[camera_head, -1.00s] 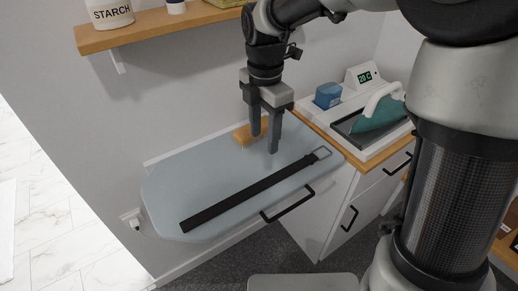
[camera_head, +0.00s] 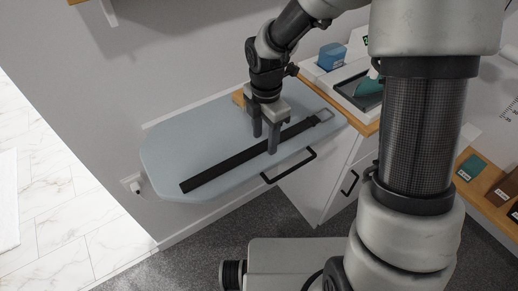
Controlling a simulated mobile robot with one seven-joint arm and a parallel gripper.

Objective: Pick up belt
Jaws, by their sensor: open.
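The black belt (camera_head: 222,168) lies flat and straight, slanting across the light blue ironing board (camera_head: 180,140). Its metal buckle (camera_head: 323,116) is at the upper right end of the board. My gripper (camera_head: 265,144) points down over the belt, right of its middle, with its two fingers apart. One finger is on the far side and one on the near side of the belt as seen here. I cannot tell whether the fingertips touch the board. The gripper hides a short stretch of the belt.
A wooden block (camera_head: 239,97) sits at the board's back edge, behind my gripper. A black handle (camera_head: 289,166) is at the board's front edge. A white cabinet (camera_head: 325,180) with a blue container (camera_head: 331,56) on top stands to the right. The board's left part is clear.

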